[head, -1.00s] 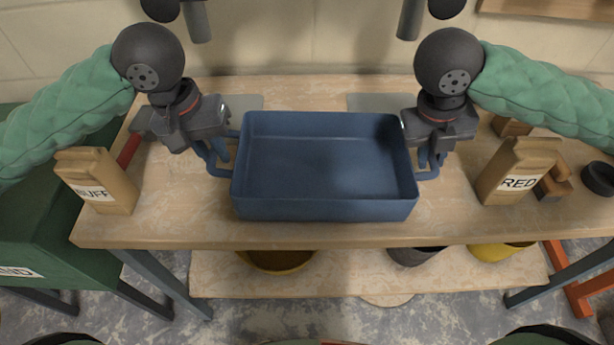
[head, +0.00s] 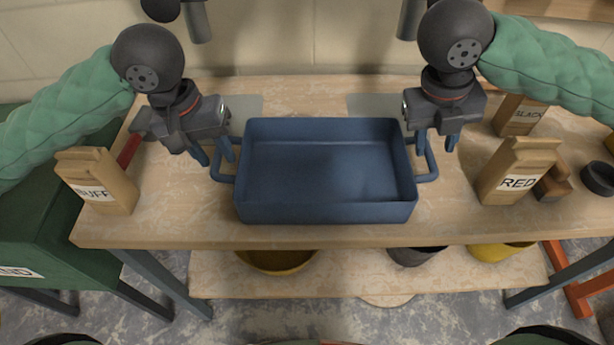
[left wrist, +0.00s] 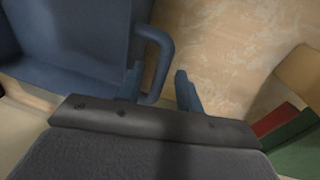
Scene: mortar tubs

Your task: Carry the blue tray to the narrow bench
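The empty blue tray (head: 325,211) sits level on a wooden-topped bench (head: 340,236). A loop handle sticks out at each end. My left gripper (head: 218,160) is open at the tray's left handle. In the left wrist view, its spread fingers (left wrist: 158,72) lie on either side of part of the handle (left wrist: 166,50); I cannot tell whether they touch it. My right gripper (head: 435,149) is open and empty, above the tray's right handle (head: 432,170). I cannot tell whether this bench is the narrow one.
A buff bag (head: 99,182) stands left of the tray. Tubs (head: 277,261) sit on a lower shelf. A green container (head: 40,225) stands left.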

